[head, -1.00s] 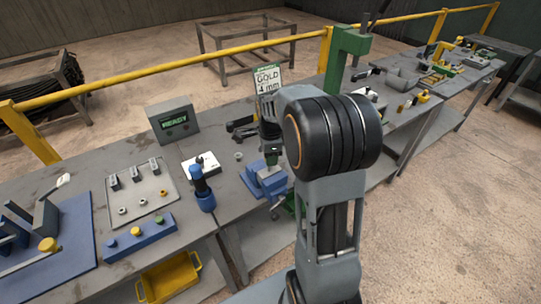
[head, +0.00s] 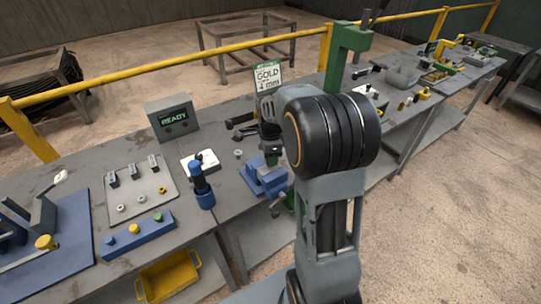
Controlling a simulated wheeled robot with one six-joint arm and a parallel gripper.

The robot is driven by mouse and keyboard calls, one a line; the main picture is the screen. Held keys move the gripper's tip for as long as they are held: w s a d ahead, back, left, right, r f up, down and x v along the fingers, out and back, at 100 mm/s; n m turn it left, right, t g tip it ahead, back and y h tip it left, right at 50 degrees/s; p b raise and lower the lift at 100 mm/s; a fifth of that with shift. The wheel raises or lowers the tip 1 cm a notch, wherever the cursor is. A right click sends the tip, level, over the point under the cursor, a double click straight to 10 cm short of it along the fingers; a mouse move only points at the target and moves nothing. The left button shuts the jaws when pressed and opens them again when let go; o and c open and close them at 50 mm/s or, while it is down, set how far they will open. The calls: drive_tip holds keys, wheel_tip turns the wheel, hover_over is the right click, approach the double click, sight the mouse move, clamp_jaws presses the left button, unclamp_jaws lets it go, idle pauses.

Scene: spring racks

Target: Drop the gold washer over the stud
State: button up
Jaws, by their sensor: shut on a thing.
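My gripper (head: 271,158) points down over the blue vise (head: 264,180), near the bench's front edge, partly beside my large forearm. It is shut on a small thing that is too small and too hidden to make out. A stud at the vise is hidden or too small to tell, as is the gap below the gripper. A gold-coloured ring (head: 162,190) lies on the light grey plate (head: 152,181) to the left. Two pale rings lie beside it on that plate.
A sign (head: 268,77) reads GOLD 4 mm behind my gripper. A READY display box (head: 172,118), a blue upright tool (head: 202,188) and a blue button box (head: 136,233) stand on the left. A green column (head: 345,55) and yellow rail are behind.

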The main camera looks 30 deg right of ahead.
drive_tip(key=shift+f, duration=0.25)
drive_tip(key=o, duration=1.3)
drive_tip(key=shift+r, duration=0.2)
drive_tip(key=shift+r+p, duration=2.65)
drive_tip(key=shift+r, duration=0.7)
